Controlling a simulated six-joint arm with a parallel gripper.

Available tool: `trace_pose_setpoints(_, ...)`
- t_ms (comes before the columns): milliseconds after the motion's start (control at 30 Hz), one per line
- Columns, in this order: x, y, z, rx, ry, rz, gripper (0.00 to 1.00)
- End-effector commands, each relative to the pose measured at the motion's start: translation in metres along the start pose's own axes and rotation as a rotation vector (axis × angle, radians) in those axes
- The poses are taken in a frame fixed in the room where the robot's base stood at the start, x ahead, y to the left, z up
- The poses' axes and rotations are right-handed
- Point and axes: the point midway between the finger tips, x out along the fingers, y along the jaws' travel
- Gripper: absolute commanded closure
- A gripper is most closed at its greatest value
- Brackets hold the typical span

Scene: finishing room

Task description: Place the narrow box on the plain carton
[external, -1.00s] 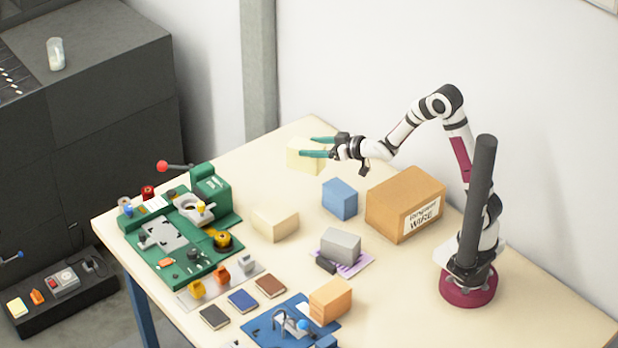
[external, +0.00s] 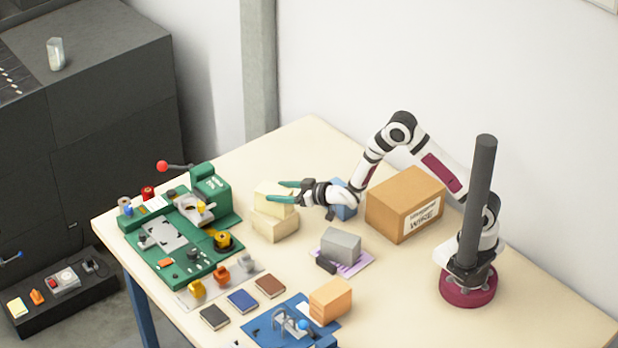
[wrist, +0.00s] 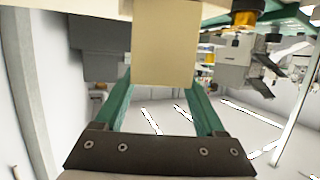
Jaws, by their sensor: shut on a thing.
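My gripper (external: 283,193) is shut on a pale cream box, taken to be the narrow box (external: 270,203), with its green fingers on either side. The box also shows between the fingers in the wrist view (wrist: 163,42). In the external view it is upright, directly above a plain cream carton (external: 275,228) on the table. Its lower edge meets the carton's top in the picture; I cannot tell whether they touch. The held box hides part of the carton's top.
A green machine fixture (external: 185,245) stands left of the carton. A blue box (external: 343,203), partly behind my arm, and a large brown labelled carton (external: 405,205) are to the right. A grey box (external: 340,245) is in front. The table's far corner is clear.

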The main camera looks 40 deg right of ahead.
Motion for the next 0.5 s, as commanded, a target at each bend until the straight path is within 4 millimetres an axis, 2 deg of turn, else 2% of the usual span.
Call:
trace_pose_setpoints(33, 0.0006, 0.0001, 0.0014, 0.0, 0.0, 0.0, 0.93)
trace_pose_setpoints(67, 0.0004, 0.0001, 0.0013, 0.0, 0.0, 0.0, 0.23)
trace_pose_setpoints(100, 0.0004, 0.0001, 0.0012, 0.0, 0.0, 0.0, 0.15)
trace_pose_setpoints(200, 0.0003, 0.0001, 0.0011, 0.0, 0.0, 0.0, 0.0)
trace_pose_setpoints(500, -0.0051, 0.0001, -0.0023, 0.0, -0.001, 0.0, 0.0)
